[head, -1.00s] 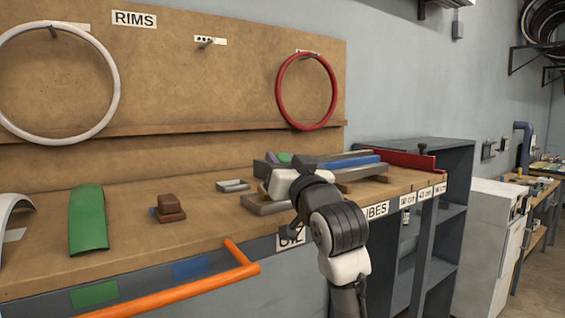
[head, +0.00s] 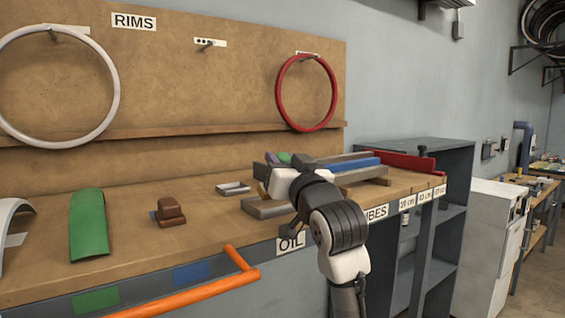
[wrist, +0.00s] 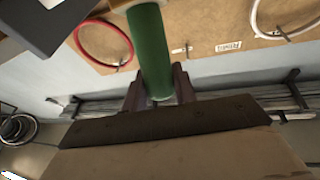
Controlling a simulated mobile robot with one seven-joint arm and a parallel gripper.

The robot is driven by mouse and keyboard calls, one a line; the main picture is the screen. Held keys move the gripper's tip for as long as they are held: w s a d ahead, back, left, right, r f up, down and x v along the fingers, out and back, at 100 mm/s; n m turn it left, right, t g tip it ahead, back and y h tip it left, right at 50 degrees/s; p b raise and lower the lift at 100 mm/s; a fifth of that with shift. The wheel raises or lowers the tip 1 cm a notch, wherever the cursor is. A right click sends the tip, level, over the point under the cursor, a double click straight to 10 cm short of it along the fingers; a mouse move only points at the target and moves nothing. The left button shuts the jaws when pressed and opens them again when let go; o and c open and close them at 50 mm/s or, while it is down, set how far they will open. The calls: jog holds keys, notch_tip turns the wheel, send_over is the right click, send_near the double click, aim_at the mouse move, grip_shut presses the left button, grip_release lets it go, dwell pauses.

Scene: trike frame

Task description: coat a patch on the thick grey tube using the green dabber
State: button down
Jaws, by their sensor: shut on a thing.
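The green dabber (wrist: 150,45) is a green cylinder between the fingers of my gripper (wrist: 157,88) in the wrist view. My gripper is shut on it. In the head view my gripper (head: 285,163) is above the right part of the bench, with a little of the dabber's green (head: 284,158) showing; the arm hides most of it. Grey bars lie on supports behind the gripper; one of them (head: 345,157) lies beside a blue bar. I cannot tell for certain which is the thick grey tube, nor whether the dabber touches it.
A low grey piece (head: 262,209) lies near the bench's front edge. A small grey tray (head: 233,188), brown blocks (head: 171,212) and a curved green fender (head: 90,228) stand to the left. An orange tubular handle (head: 190,295) juts out in front. A red bar (head: 405,161) lies at right.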

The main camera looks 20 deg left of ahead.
jog(key=shift+s+r+p, duration=0.1)
jog(key=shift+r+p, duration=1.95)
jog(key=shift+r, duration=1)
jog(key=shift+d+f, duration=0.1)
jog(key=shift+f, duration=0.05)
